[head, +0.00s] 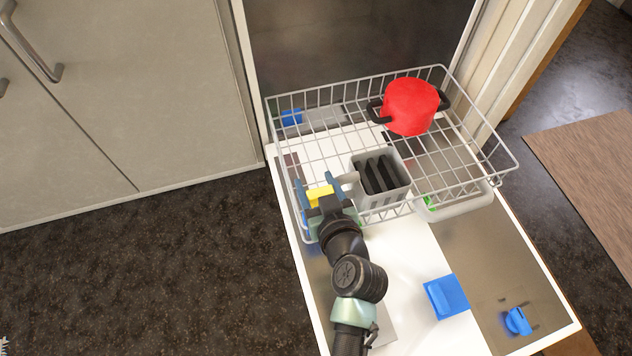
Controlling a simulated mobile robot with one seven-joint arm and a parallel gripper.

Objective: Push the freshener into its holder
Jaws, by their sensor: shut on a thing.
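My gripper (318,193) reaches into the front left of the wire rack. Its two dark blue fingers are shut on a small yellow block (320,194), which looks like the freshener. The fingers and the wires hide part of the block. A pale grey loop (350,178) stands just right of the fingers, beside the grey basket. I cannot tell whether this loop is the holder, nor whether the block touches it.
The wire rack (508,166) holds a red pot (410,106) and a grey slotted basket (384,206).

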